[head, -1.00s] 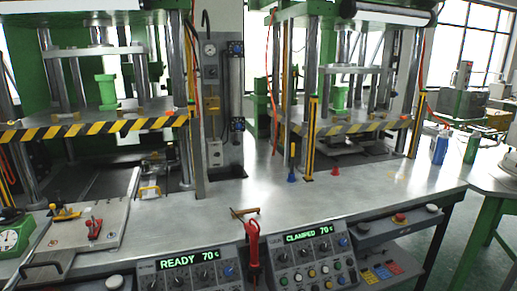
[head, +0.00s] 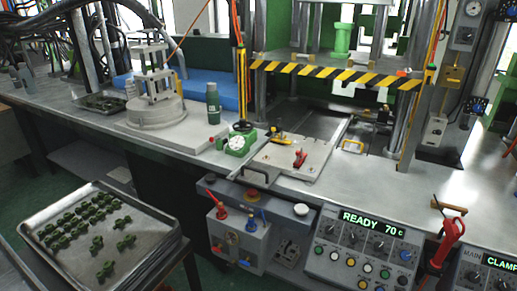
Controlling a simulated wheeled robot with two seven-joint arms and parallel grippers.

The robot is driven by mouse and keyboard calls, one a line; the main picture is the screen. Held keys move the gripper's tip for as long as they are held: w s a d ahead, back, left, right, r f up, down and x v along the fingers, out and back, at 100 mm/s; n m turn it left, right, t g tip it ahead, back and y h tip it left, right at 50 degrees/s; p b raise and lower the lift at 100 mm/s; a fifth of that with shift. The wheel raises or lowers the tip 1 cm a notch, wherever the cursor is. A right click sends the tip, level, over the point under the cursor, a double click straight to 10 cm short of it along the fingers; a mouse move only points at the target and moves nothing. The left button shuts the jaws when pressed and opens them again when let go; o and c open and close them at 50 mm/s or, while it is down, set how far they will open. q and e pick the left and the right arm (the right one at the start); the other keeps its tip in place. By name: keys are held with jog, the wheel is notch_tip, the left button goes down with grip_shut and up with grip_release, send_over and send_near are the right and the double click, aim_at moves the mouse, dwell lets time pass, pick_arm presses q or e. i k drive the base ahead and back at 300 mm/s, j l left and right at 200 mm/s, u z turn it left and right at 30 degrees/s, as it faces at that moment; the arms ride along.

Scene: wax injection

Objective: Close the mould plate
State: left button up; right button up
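A pale metal mould plate (head: 283,165) lies on the bench in front of the left press. It carries a red toggle clamp (head: 300,157) and a yellow-and-black clamp (head: 277,137). A dark handle (head: 252,172) sticks out at its front left. A yellow handle (head: 352,145) stands on a metal part farther back, under the press. I cannot tell whether that part belongs to the mould plate. Neither of my grippers is in the head view.
A striped guard bar (head: 335,73) crosses the press. A control panel (head: 360,250) reads READY 70 c. A tray (head: 145,240) of small green parts is at front left. Bench right of the plate is clear.

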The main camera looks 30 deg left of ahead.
aim_at(262, 167)
jog(key=u, duration=0.8)
